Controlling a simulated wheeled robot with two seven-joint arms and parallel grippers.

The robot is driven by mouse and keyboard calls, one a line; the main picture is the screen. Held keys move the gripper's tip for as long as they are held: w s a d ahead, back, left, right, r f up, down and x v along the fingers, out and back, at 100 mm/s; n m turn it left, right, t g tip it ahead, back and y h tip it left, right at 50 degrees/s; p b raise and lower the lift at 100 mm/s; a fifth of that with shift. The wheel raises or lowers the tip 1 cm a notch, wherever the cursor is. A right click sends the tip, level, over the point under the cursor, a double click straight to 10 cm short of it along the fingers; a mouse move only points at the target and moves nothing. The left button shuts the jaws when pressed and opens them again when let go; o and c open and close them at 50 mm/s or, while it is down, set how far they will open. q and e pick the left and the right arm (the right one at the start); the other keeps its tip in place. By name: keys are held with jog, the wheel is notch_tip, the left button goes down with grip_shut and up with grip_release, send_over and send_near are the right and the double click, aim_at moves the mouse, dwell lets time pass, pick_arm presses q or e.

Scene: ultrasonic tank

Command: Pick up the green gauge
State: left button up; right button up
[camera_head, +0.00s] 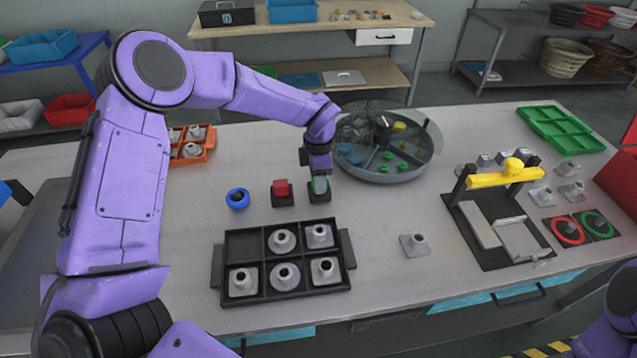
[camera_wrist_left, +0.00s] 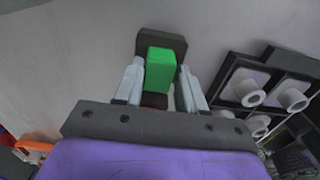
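The green gauge (camera_head: 320,187) is a small green block standing in a dark square holder (camera_head: 319,199) on the table, right of the red gauge (camera_head: 280,187). In the left wrist view the green gauge (camera_wrist_left: 161,67) stands upright in front of its dark holder (camera_wrist_left: 174,42). My left gripper (camera_head: 318,176) points down over it and partly hides it. In the left wrist view the fingers of my left gripper (camera_wrist_left: 160,82) are apart, one on each side of the green block, with narrow gaps visible. My right gripper is out of view.
A black tray (camera_head: 262,301) with several grey parts lies in front. A blue ring (camera_head: 238,199) is to the left. A round clear-covered tank (camera_head: 390,173) stands close behind right. A yellow-barred fixture (camera_head: 505,176) is further right.

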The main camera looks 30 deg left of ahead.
pick_arm(q)
jog(key=shift+w, duration=0.1)
grip_shut()
jog(key=shift+r, duration=0.2)
notch_tip(320, 180, up, 2)
jog(key=shift+w+r+b, duration=0.15)
jog(key=shift+r+b, duration=0.1)
jog(key=shift+b, duration=0.25)
jog(key=s+d+r+b, duration=0.5)
jog(key=s+d+r, duration=0.5)
